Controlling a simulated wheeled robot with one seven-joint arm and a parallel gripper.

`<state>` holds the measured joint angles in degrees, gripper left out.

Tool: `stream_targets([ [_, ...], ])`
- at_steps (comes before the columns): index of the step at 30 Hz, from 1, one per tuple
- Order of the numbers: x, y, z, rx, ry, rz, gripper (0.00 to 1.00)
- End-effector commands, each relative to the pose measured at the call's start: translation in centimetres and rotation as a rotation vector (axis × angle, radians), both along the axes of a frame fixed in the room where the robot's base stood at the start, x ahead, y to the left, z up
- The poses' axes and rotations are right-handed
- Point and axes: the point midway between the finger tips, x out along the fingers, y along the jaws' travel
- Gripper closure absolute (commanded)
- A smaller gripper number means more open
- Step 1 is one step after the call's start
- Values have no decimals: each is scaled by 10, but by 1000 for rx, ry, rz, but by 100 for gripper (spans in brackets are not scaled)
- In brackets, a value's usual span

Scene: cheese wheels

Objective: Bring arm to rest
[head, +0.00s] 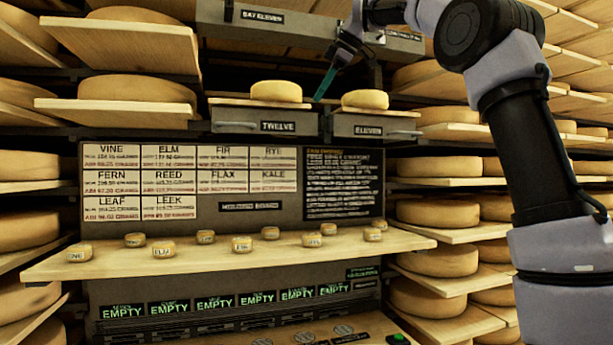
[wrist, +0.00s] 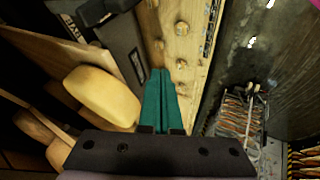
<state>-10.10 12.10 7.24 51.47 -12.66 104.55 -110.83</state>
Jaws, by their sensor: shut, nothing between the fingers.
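My arm reaches in from the right in the head view and is raised. My gripper (head: 323,84) has green fingers and hangs between two cheese wheels at the upper shelf. In the wrist view the gripper (wrist: 160,75) shows its two green fingers together, shut and empty. One cheese wheel (head: 276,92) sits on the tray labelled TWELVE (head: 262,115), left of the fingers. Another cheese wheel (head: 365,99) sits on the tray labelled ELEVEN (head: 375,123), to their right. The fingers look apart from both wheels. A large cheese wheel (wrist: 102,95) is left of the fingers in the wrist view.
A wooden shelf (head: 230,262) below carries several small labelled cheeses. A name board (head: 190,182) stands behind it. Green EMPTY displays (head: 215,303) run along the bottom. Racks of large cheese wheels flank both sides. A grey drawer labelled BAY ELEVEN (head: 300,25) is near the arm's end.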

Motion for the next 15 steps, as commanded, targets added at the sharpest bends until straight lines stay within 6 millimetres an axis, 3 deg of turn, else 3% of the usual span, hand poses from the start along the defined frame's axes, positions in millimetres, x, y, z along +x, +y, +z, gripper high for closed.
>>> stream_targets([
  [5,-23,-22,-12,31,66,-181,100],
  [8,-50,-48,-33,80,137,-391,100],
  [15,-129,-114,-113,274,301,-947,100],
])
